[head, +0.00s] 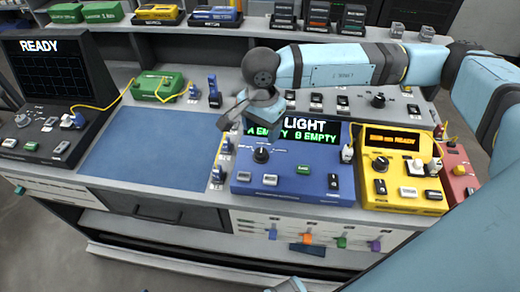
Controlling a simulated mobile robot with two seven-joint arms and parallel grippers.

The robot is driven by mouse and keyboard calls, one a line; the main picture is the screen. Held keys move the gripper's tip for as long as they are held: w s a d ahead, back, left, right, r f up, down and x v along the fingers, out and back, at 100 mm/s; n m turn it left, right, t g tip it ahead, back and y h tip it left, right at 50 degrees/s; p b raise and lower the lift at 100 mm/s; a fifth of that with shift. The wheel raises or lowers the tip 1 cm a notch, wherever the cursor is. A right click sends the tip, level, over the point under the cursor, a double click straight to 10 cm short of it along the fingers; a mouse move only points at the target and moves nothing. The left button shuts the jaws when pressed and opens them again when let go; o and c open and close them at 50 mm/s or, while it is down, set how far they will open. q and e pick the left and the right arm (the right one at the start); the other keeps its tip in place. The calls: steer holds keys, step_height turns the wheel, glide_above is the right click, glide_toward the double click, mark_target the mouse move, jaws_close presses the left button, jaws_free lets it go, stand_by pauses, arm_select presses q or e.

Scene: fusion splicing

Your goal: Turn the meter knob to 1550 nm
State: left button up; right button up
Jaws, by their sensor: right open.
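Several dark knobs show, and I cannot read a 1550 nm mark on any. One knob (261,155) is on the blue device (300,180), whose screen reads LIGHT, A EMPTY, B EMPTY. Another knob (380,164) is on the yellow device (405,190), whose screen reads READY. A third knob (378,100) is on the rear panel. I cannot tell which device is the meter. My right gripper (236,110) is open and empty, by the blue device's back left corner, behind and left of its knob. It partly hides the screen's left end. My left gripper is out of view.
A black READY device (55,75) stands at the left. A green box (158,86) with a yellow cable lies behind the bare blue mat (150,145). A red device (460,175) is at the right. Coloured boxes line the rear shelf (150,27). My right arm spans the rear panel.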

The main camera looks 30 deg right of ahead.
mark_target(261, 152)
step_height(261, 152, down, 9)
steer(key=shift+r, duration=0.2)
steer(key=c, duration=0.9)
